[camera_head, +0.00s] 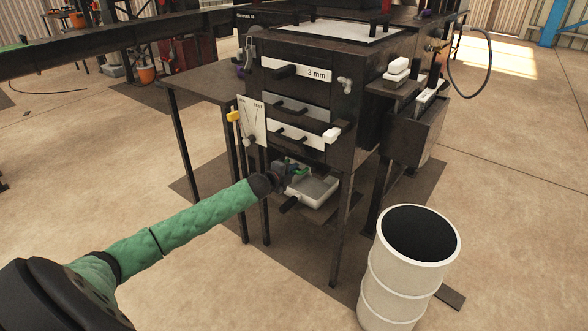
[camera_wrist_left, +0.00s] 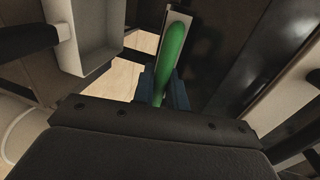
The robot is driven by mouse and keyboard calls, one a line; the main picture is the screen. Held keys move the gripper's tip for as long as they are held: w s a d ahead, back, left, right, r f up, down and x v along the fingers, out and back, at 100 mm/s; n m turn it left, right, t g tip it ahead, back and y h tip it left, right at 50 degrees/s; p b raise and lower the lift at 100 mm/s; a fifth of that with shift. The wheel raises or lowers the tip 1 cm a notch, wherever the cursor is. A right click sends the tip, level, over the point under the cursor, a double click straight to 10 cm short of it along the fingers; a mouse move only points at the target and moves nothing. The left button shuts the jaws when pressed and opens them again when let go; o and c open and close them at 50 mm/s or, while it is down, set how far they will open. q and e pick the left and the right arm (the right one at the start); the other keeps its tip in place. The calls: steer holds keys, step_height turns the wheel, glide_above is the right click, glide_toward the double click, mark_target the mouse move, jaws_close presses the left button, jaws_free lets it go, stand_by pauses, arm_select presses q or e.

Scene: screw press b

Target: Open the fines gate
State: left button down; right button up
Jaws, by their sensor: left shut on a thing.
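The fines gate's green handle (camera_head: 299,171) sits under the dark screening cabinet, just above a pale tray. In the left wrist view the green handle (camera_wrist_left: 173,62) runs upward from between the fingers, against a narrow pale plate. My left gripper (camera_head: 284,178) reaches in from the left below the cabinet; its fingertips are small and partly hidden in the head view. In the left wrist view the left gripper (camera_wrist_left: 163,92) is shut on the green handle. How far the gate stands open cannot be told. My right gripper is not in view.
The pale tray (camera_head: 318,203) with a dark handle sits beneath the cabinet (camera_head: 341,110), close to my left gripper. Cabinet legs and a side table (camera_head: 196,82) stand near my left arm. A white drum (camera_head: 382,262) stands front right. Floor in front is clear.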

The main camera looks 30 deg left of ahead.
arm_select(q)
steer(key=f+p+v, duration=0.1)
steer(key=p+v, duration=0.2)
steer(key=v, duration=0.5)
steer(key=shift+s+f, duration=0.35)
steer(key=c, duration=1.5)
jaws_free()
steer(key=shift+s, duration=0.1)
steer(key=shift+v, duration=3.8)
